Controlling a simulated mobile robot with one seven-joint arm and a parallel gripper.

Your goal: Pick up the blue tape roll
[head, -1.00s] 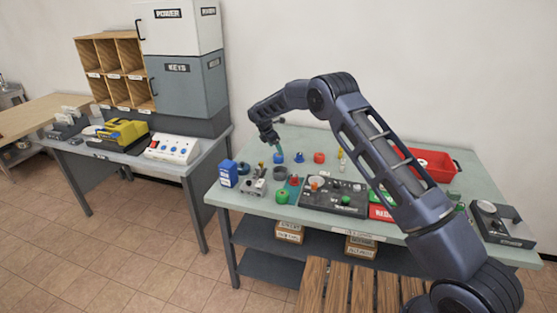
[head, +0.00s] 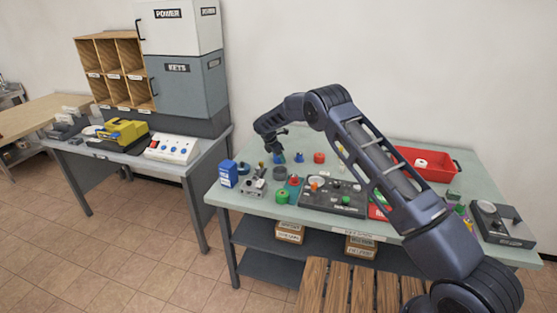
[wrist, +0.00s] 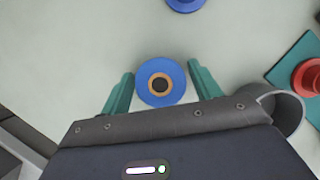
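The blue tape roll (wrist: 145,90), with an orange-brown inner ring and a dark centre, lies flat on the pale table in the wrist view. My gripper (wrist: 160,70) is open, with one teal finger on each side of the roll. A narrow gap seems to show at each side. In the head view my gripper (head: 276,150) is low at the table's far left part, over the blue roll (head: 278,159), which it partly hides. A second blue round thing (wrist: 185,3) shows at the top edge of the wrist view, and right of my gripper in the head view (head: 299,157).
A grey cup-like ring (wrist: 287,110) stands right of my gripper in the wrist view, near a red part (wrist: 309,76) on a teal plate. A red cylinder (head: 319,158), blue box (head: 228,174), black board (head: 336,208) and red bin (head: 440,172) share the table.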

